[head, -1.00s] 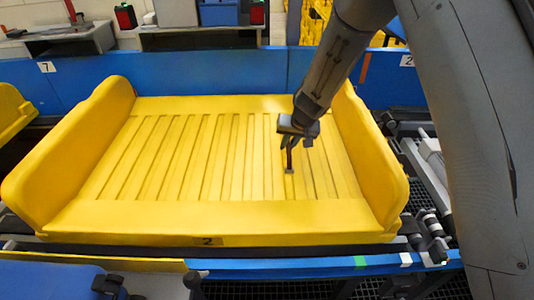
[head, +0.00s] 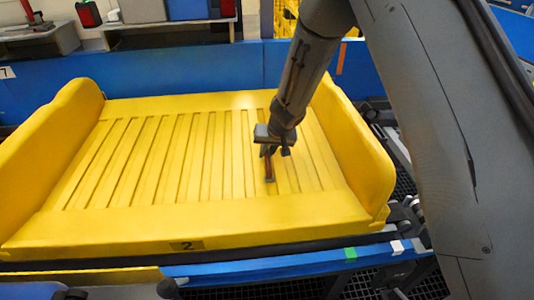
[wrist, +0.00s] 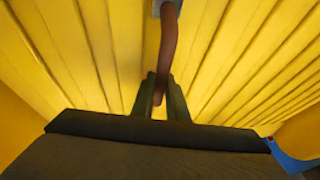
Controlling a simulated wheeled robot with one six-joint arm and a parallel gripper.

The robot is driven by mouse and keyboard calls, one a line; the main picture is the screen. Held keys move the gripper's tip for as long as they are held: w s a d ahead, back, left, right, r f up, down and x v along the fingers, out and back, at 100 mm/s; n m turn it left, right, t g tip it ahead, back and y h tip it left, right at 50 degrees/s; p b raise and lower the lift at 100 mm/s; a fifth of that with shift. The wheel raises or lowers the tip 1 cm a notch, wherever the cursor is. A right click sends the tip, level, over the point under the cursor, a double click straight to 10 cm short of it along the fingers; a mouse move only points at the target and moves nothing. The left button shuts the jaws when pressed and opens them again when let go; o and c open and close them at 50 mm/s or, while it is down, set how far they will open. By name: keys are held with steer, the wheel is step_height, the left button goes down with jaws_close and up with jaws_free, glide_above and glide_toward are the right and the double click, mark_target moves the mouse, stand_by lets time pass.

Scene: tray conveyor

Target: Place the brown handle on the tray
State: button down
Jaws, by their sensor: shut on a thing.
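The yellow tray (head: 110,228) with a ribbed floor and raised side walls fills the middle of the head view. My gripper (head: 270,148) is over the right part of the tray floor. It is shut on the brown handle (head: 269,170), which hangs below the fingers. In the wrist view, the fingers (wrist: 161,98) hold the handle (wrist: 169,50) near one end, and a pale grey piece is at its far end. I cannot tell whether the handle touches the tray floor.
The tray's right wall (head: 350,150) stands close to the right of my gripper. A blue barrier (head: 170,70) runs behind the tray and a blue rail (head: 280,265) runs in front. The tray floor to the left is bare.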

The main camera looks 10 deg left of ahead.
steer(key=shift+f, duration=0.1)
steer(key=c, duration=1.7)
jaws_free()
steer(key=shift+c, duration=0.2)
steer(key=p+v, duration=0.5)
steer(key=v, duration=0.6)
steer(key=s+d+r+m+t+h, duration=0.1)
steer(key=s+d+r+h, duration=0.1)
steer(key=d+r, duration=0.6)
steer(key=s+d+r+m+t+h, duration=0.1)
steer(key=s+d+r, duration=0.2)
steer(key=d, duration=0.9)
steer(key=s+d+r+g, duration=0.1)
steer(key=s+d, duration=0.2)
steer(key=s, duration=0.5)
steer(key=s+d+r+g, duration=0.1)
steer(key=s+d, duration=0.3)
steer(key=s, duration=0.5)
steer(key=shift+s+g, duration=0.3)
steer(key=shift+g, duration=0.4)
